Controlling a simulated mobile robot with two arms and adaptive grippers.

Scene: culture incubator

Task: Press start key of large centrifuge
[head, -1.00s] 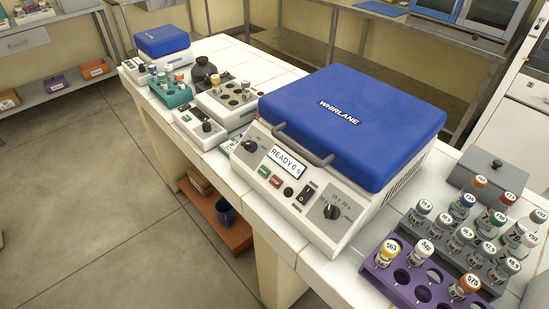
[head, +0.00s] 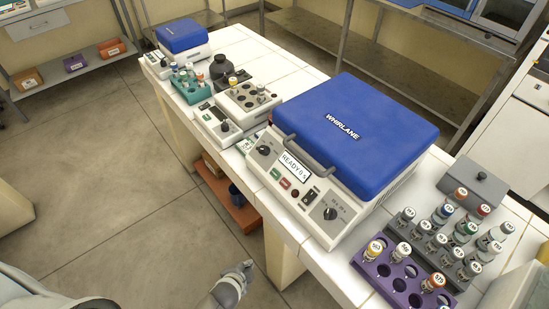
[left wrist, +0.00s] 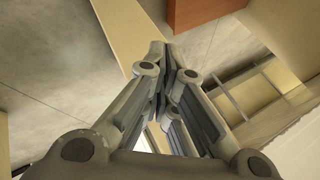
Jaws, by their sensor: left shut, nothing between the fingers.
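The large centrifuge (head: 350,140) stands on the white bench with its blue "WHIRLANE" lid closed. Its front panel has a display (head: 294,164) reading "READY" and a time, a green key (head: 275,173), a red key (head: 285,183), a dark round button, a switch and two knobs. My left gripper (head: 247,267) is low at the bottom of the head view, in front of the bench and well apart from the centrifuge. In the left wrist view its fingers (left wrist: 165,60) are together and empty. My right gripper is out of view.
A purple rack (head: 372,270) and a grey rack with capped vials stand right of the centrifuge. A small blue-lidded centrifuge (head: 182,35), a teal rack (head: 190,90) and a block device (head: 247,98) stand to its left. Open floor (head: 110,170) lies in front of the bench.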

